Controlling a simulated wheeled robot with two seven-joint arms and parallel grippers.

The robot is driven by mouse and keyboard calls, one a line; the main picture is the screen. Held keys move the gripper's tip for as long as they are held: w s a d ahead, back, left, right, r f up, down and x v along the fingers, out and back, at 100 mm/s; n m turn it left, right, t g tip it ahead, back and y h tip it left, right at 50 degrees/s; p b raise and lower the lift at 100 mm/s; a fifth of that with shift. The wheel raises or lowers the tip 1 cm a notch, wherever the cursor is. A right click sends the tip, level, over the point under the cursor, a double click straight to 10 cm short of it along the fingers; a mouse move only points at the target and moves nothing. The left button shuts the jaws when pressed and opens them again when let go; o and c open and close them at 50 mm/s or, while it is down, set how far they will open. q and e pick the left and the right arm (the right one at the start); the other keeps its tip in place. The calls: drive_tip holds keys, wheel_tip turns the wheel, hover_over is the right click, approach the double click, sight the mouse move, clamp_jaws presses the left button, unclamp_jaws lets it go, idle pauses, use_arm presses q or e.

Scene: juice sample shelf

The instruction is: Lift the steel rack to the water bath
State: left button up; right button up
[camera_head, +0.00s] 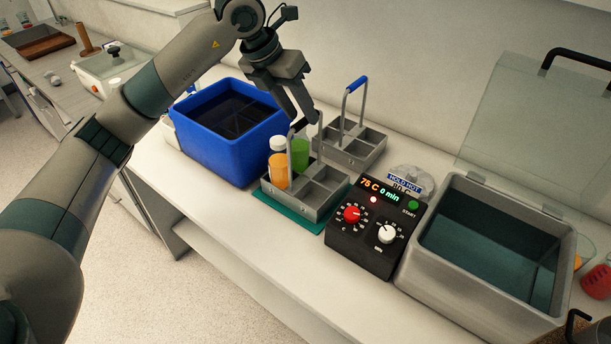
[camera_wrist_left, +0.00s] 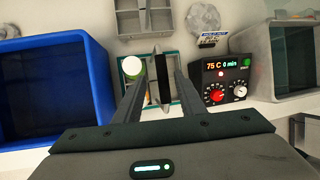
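The steel rack (camera_head: 330,197) stands on a teal mat (camera_head: 290,214) on the counter. It holds an orange bottle with a white cap (camera_head: 279,170) and a green bottle (camera_head: 300,154); other visible compartments are empty. My left gripper (camera_head: 307,118) is above it, fingers pointing down at the upright handle. In the left wrist view, the dark handle grip (camera_wrist_left: 161,78) lies between the two separated fingers (camera_wrist_left: 158,92), with gaps beside it. The steel water bath (camera_head: 455,284) is at the right, open, with teal water inside. My right gripper is not in view.
A control box (camera_head: 375,232) reading 75 C and 0 min stands between rack and bath. A blue tub (camera_head: 225,155) is left of the rack. An empty rack with a blue handle (camera_head: 350,150) stands behind. The bath's clear lid (camera_head: 540,130) is raised.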

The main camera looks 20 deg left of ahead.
sight(306, 121)
use_arm(q)
drive_tip(key=shift+x, duration=1)
drive_tip(key=shift+w+d+f+p, duration=0.1)
drive_tip(key=shift+d+f+p, duration=0.3)
drive_tip(key=shift+f+p, duration=0.45)
drive_tip(key=p+x, duration=0.2)
drive_tip(key=x, duration=0.1)
drive_tip(key=shift+f, duration=0.15)
clamp_jaws()
